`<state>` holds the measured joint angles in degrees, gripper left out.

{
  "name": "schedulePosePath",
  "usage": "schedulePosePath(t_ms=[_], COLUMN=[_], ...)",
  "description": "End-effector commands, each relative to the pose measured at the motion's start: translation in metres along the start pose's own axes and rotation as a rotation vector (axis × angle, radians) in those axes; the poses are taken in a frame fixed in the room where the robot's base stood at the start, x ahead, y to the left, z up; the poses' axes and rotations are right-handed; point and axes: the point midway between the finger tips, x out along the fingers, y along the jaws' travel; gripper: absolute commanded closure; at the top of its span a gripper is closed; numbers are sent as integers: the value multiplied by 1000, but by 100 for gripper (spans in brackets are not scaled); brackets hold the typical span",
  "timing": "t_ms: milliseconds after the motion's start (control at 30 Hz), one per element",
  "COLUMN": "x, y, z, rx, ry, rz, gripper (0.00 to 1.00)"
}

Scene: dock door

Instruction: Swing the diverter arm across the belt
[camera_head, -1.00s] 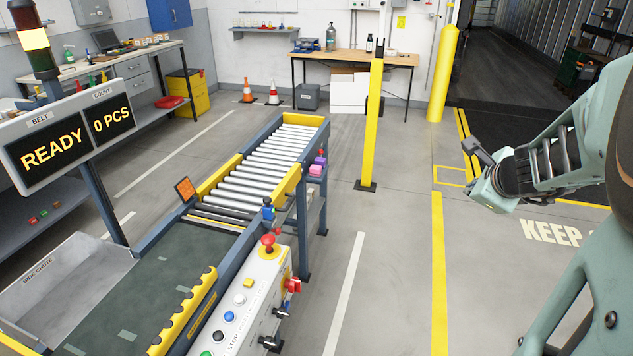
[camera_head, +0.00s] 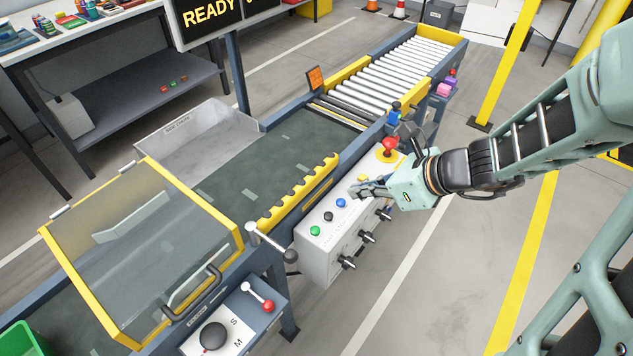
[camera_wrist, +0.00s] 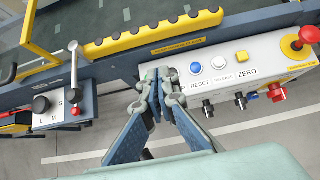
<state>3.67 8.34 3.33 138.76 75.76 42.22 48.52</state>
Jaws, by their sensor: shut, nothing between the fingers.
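The likely diverter arm is a yellow bar with dark rollers (camera_head: 297,190). It lies along the near edge of the dark belt (camera_head: 240,195), and also shows in the wrist view (camera_wrist: 153,33). A yellow label is on the frame below it; I cannot read it surely. My gripper (camera_head: 360,191) is shut and empty above the control box, apart from the yellow bar. In the wrist view my fingertips (camera_wrist: 160,78) are together, just below the belt frame and left of the blue button.
The control box (camera_head: 325,255) carries buttons, black knobs and a red mushroom button (camera_head: 389,147). A lever (camera_head: 272,243) stands left of it. A yellow-framed clear guard (camera_head: 140,250) covers the belt at left. The side chute (camera_head: 195,138) lies across the belt.

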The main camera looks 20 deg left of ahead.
Motion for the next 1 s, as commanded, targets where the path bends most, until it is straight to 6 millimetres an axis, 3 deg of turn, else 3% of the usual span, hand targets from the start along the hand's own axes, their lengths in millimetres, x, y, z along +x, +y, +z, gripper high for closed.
schedulePosePath(t_ms=[367,867,1000], x=[8,106,117], y=[0,0,-1], z=[-1,-3,17], rx=[0,0,-3], ry=[1,3,1], rz=[0,1,-2], gripper=[100,100,100])
